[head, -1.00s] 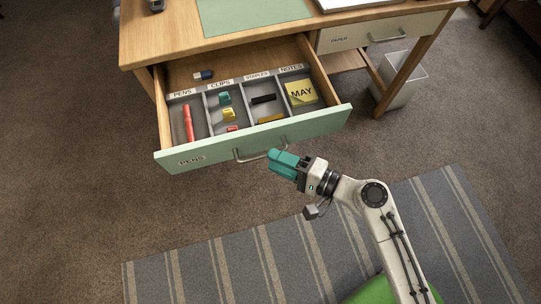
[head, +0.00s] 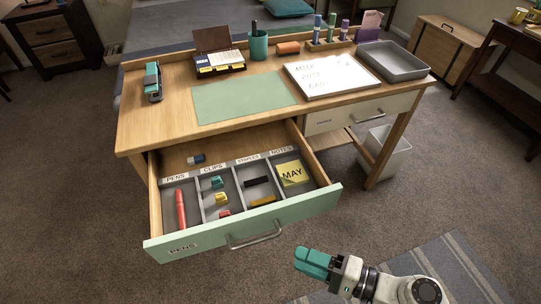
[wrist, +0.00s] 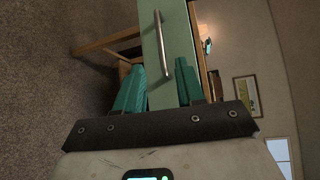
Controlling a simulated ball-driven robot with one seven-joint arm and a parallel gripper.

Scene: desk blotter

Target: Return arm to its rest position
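My gripper (head: 304,259) is in the lower right of the head view, in the air in front of the open drawer (head: 216,236) and to the right of its handle (head: 256,235). In the wrist view, the teal fingers of my gripper (wrist: 161,77) stand apart with nothing between them. The drawer's green front (wrist: 161,95) and metal handle (wrist: 162,42) show beyond the gap. Part of my arm is cut off by the lower edge of the head view.
The open drawer holds a red pen (head: 181,209), coloured clips (head: 221,198), staple strips (head: 257,182) and a yellow note (head: 292,173). The desk (head: 175,120) stands behind. A waste bin (head: 384,155) is at right. Carpet and a striped rug (head: 425,272) lie in front.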

